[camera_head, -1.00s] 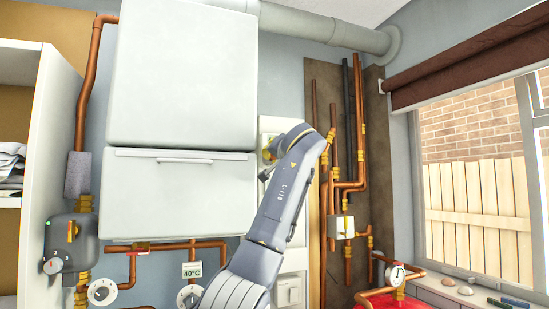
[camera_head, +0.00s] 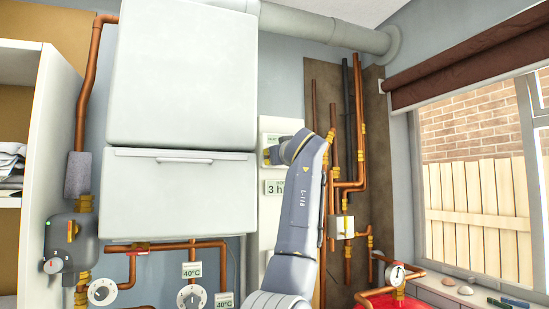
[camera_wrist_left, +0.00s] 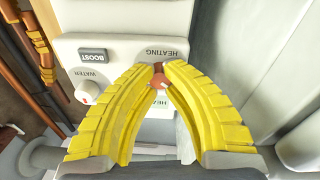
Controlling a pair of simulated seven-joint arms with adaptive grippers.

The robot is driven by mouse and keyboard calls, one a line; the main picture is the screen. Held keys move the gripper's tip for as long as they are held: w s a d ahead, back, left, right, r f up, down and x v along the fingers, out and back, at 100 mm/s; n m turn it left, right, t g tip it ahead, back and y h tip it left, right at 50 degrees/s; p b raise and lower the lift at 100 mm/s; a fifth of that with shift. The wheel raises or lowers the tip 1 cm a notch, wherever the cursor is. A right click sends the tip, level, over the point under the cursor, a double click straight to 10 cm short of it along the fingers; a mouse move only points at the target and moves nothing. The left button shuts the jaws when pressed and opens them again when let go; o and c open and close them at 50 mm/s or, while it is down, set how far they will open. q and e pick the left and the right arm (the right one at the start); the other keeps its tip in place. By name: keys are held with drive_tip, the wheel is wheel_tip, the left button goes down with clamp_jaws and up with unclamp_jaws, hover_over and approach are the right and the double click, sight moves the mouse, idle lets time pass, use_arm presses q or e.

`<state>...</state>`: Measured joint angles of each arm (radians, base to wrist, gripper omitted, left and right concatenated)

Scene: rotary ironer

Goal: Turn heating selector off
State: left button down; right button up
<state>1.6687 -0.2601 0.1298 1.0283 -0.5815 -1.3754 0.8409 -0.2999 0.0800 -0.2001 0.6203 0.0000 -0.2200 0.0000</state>
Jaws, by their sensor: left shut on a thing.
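In the left wrist view the heating selector (camera_wrist_left: 158,80) is a small reddish-brown knob with a pale mark. It sits on a white control panel (camera_wrist_left: 125,58) below the upside-down word HEATING. My left gripper (camera_wrist_left: 160,68) has its yellow fingers shut on the knob, one on each side, hiding part of it. A green-lettered label behind the fingers is partly covered. In the head view the panel (camera_head: 269,230) is right of the boiler, and my left arm covers much of it. The knob is hidden there. My right gripper is in neither view.
A white water knob (camera_wrist_left: 88,92) and a dark BOOST label (camera_wrist_left: 93,55) are on the same panel. Copper pipes (camera_head: 360,120) run close to the right of my arm. The white boiler (camera_head: 182,75) stands left. A gauge (camera_head: 396,274) is at lower right.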

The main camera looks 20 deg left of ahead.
use_arm(q)
drive_tip(key=shift+w+f+n, duration=0.1)
drive_tip(key=shift+f+n, duration=0.1)
drive_tip(key=shift+n, duration=0.4)
drive_tip(key=c, duration=1.2)
unclamp_jaws()
drive_tip(key=shift+r, duration=0.15)
drive_tip(key=v, duration=1.2)
